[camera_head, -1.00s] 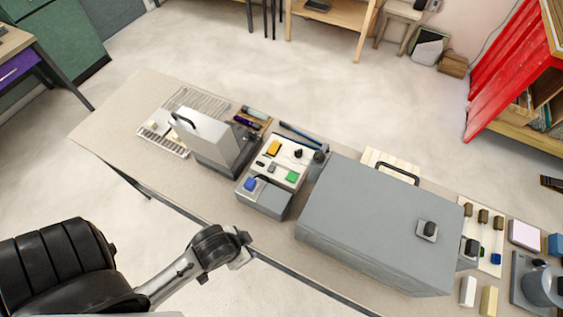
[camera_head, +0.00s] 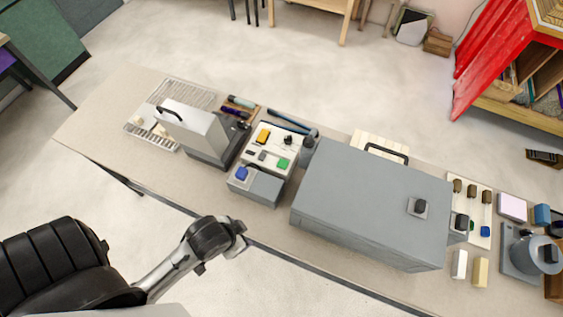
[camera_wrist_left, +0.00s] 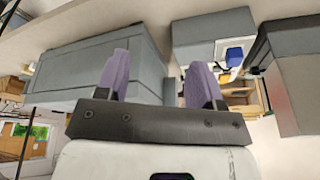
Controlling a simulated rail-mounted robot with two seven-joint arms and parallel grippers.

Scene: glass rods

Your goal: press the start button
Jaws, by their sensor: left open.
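A control panel (camera_head: 259,141) on the bench carries a green button (camera_head: 283,163), a yellow block and small dark controls. A blue button (camera_head: 241,173) sits on the grey box (camera_head: 262,188) at the panel's front; it also shows in the left wrist view (camera_wrist_left: 234,56). I cannot tell which is the start button. My left gripper (camera_head: 240,234) is in front of the bench's near edge, apart from both buttons. In the left wrist view its two purple fingers (camera_wrist_left: 160,78) are spread with nothing between them. My right gripper is not in view.
A large grey case (camera_head: 365,205) stands right of the panel. Small blocks and a grey pot (camera_head: 535,255) are at the far right. The bench's left end is clear.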

